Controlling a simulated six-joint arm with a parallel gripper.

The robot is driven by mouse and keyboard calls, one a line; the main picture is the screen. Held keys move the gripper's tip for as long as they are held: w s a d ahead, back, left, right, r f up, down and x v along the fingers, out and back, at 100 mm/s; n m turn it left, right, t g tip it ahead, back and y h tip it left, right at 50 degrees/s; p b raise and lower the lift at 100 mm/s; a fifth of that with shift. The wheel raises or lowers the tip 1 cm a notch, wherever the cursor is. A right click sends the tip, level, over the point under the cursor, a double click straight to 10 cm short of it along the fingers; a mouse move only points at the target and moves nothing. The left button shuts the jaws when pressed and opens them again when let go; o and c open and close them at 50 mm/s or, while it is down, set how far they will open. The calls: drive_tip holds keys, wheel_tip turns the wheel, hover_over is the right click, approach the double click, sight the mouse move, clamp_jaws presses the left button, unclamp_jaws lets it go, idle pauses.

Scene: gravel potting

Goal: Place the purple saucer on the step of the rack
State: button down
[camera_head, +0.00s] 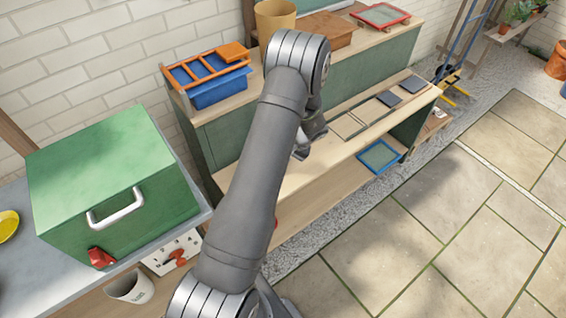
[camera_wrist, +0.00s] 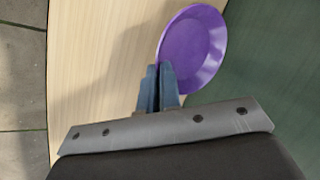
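The purple saucer (camera_wrist: 195,48) shows in the wrist view, just beyond my fingertips. In the head view it is hidden, apparently behind my arm. My gripper (camera_wrist: 157,72) has its two fingers close together at the saucer's left rim, which runs between the tips; they appear shut on it. In the head view my gripper (camera_head: 309,137) is partly hidden by my arm, over the rack's step. The step (camera_head: 325,168) is a pale wooden ledge below a green riser. In the wrist view the bare step (camera_wrist: 95,60) lies left of the saucer, and the green riser (camera_wrist: 275,65) lies right.
Several flat dark and pale squares (camera_head: 388,98) lie on the step's right part. The upper shelf holds a blue crate (camera_head: 218,92), a tan pot (camera_head: 274,18) and a red-framed tray (camera_head: 380,15). A green box (camera_head: 110,180) stands on the left bench. A blue-framed tray (camera_head: 380,157) sits lower down.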

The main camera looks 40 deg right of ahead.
drive_tip(key=shift+f, duration=2)
drive_tip(key=c, duration=2.1)
unclamp_jaws()
drive_tip(key=shift+f, duration=0.15)
drive_tip(key=shift+o, duration=0.8)
drive_tip(key=shift+r, duration=0.3)
drive_tip(key=v, duration=1.1)
drive_tip(key=shift+s+r, duration=0.2)
drive_tip(key=shift+r, duration=0.15)
